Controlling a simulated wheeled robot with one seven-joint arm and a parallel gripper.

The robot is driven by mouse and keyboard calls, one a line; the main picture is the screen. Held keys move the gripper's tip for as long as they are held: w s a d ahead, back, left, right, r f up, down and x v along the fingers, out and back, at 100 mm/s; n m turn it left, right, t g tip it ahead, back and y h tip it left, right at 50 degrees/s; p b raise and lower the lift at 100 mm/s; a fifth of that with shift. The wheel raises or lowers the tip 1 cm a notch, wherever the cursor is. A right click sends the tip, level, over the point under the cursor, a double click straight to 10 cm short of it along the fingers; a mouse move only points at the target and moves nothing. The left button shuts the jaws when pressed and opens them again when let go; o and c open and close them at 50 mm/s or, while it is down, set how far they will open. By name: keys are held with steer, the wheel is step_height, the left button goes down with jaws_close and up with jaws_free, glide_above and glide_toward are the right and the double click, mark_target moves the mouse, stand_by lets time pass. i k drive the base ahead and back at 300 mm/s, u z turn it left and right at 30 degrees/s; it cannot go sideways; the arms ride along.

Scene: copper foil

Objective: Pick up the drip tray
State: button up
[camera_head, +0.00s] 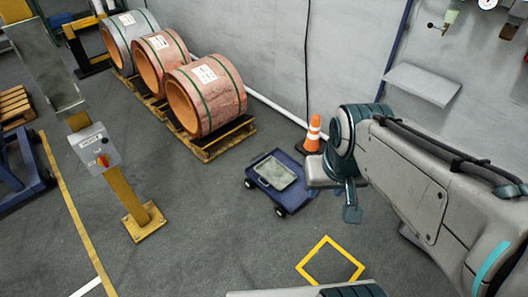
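A flat grey rectangular tray (275,173), which looks like the drip tray, lies on a small dark blue wheeled cart (261,190) in the middle of the floor. My gripper (351,212) hangs to the right of the cart, apart from the tray, and looks empty. Only one teal finger-like part shows clearly, so its opening cannot be told.
Copper coils (207,95) stand on wooden pallets along the back wall. An orange cone (313,134) stands just behind the cart's right side. A yellow post (124,200) with a switch box is at left. Floor in front of the cart is clear, with a yellow square outline (330,262).

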mark_target(276, 174)
steer(key=z, duration=0.2)
steer(key=i, duration=1.6)
